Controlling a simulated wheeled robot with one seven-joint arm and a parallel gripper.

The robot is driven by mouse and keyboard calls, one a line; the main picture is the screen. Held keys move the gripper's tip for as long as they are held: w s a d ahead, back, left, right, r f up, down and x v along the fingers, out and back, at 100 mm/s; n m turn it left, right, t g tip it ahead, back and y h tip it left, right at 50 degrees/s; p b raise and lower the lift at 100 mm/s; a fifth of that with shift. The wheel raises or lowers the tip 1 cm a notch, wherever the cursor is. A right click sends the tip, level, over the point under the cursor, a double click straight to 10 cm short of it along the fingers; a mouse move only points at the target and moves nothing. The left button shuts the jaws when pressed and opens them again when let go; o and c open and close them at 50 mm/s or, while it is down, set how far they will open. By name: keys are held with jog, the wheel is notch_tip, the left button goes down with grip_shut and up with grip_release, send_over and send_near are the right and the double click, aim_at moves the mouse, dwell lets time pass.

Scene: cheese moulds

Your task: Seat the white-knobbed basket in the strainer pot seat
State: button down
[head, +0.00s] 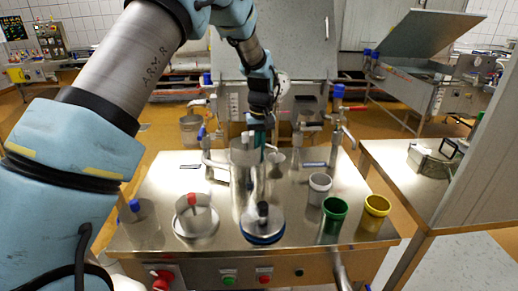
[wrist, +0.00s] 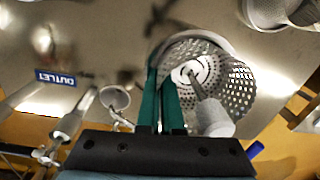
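The basket with the white-grey knob (wrist: 214,122) shows in the wrist view as a round perforated bowl (wrist: 240,88) with a stem rising from its middle. My gripper (wrist: 160,75) has two green fingers close together at the basket's left rim; the left finger is outside and the right one overlaps the perforated inside. It appears shut on the wall, though the contact is partly hidden. In the head view my gripper (head: 261,148) is at the right of the upper rim of a tall steel cylinder (head: 241,168) near the table's middle. I cannot make out the pot seat clearly.
On the steel table stand a red-knobbed piece (head: 195,218), a black-knobbed piece with a blue base (head: 262,226), and white (head: 319,188), green (head: 332,218) and yellow (head: 375,212) cups. A blue-knobbed piece (head: 135,208) is at left. Pipes and valves (head: 338,125) line the back.

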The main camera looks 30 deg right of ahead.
jog(key=shift+s+d+f+b, duration=0.15)
jog(key=shift+f+b, duration=0.1)
jog(key=shift+f, duration=0.3)
jog(key=shift+s+d+f+b, duration=0.1)
jog(key=shift+f+b, duration=0.2)
jog(key=shift+f, duration=0.3)
jog(key=shift+s+d+f+b, duration=0.15)
jog(key=shift+f+b, duration=0.1)
jog(key=shift+f, duration=0.3)
jog(key=c, duration=1.1)
grip_release()
jog(key=shift+r, duration=0.1)
jog(key=shift+o, duration=0.5)
jog(key=shift+r, duration=0.2)
notch_tip(320, 180, up, 11)
jog(key=b, duration=0.2)
jog(key=shift+w+a+r+b, duration=0.15)
jog(key=shift+w+a+b, duration=0.05)
jog(key=shift+w+b, duration=0.25)
jog(key=shift+a, duration=0.15)
